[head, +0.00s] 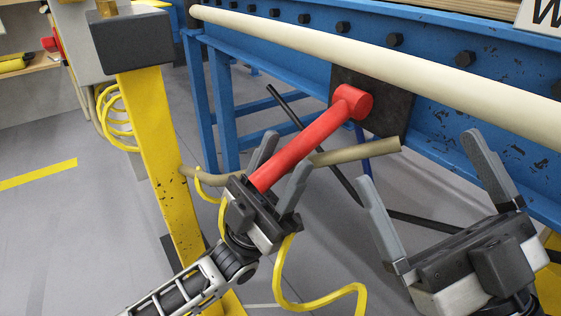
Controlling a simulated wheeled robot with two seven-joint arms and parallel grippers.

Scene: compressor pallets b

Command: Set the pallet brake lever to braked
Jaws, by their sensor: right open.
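The red brake lever (304,147) slants down and left from its red round hub (353,102), which sits on a dark plate (400,108) on the blue frame. My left gripper (286,152) is at the lever's lower end. Its grey fingers stand apart on either side of the lever, with a gap showing on the right finger's side, so it looks open. My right gripper (420,158) is open and empty at the lower right, away from the lever. Any marking of the lever's positions is not visible.
A long cream pipe (380,58) runs along the blue beam (440,60) above the lever. A yellow post (158,165) stands to the left. An olive bar (355,150) passes behind the lever. Yellow hose (288,290) hangs below. Grey floor (70,235) is clear at left.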

